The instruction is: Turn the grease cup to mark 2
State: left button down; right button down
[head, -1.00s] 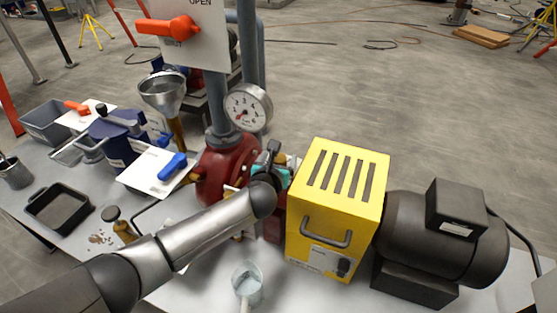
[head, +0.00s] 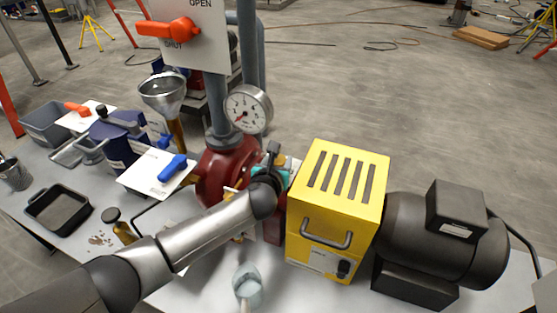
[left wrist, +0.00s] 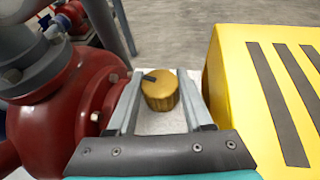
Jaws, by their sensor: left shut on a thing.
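The grease cup (left wrist: 160,92) is a round, brass-coloured knurled cap with a dark pointer on its top, seen in the left wrist view. The pointer lies toward the cap's left side; no numbers are readable around it. My left gripper (left wrist: 160,100) has one finger on each side of the cap and is shut on it. In the head view my left gripper (head: 274,160) is at the gap between the red pump housing (head: 222,172) and the yellow guard box (head: 340,200), and the cap is hidden there.
The yellow box stands close to the right of the gripper, the red housing close to the left. A pressure gauge (head: 248,108) and a pipe rise behind. A dark motor (head: 445,240) is at the right.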

pick_arm(q)
jog(key=m+g+h+p, duration=0.1)
jog(key=m+h+p, duration=0.1)
jog(key=shift+a+h, duration=0.15)
jog(key=shift+h, duration=0.15)
jog(key=shift+w+m+g+h+p, duration=0.1)
jog(key=shift+m+g+h+p, duration=0.35)
jog(key=shift+m+h, duration=0.5)
jog(key=shift+m+g+h, duration=0.25)
jog(key=shift+m, duration=0.3)
jog(key=shift+f+m+g+h+b, duration=0.25)
jog(key=shift+m+g+h+b, duration=0.65)
jog(key=shift+m+h+b, duration=0.25)
jog(key=shift+r+m+g+h+b, duration=0.1)
jog(key=shift+m+g+h+b, duration=0.65)
jog(key=shift+m+g+b, duration=0.7)
jog(key=shift+n+t+b, duration=0.3)
jog(key=shift+t, duration=0.05)
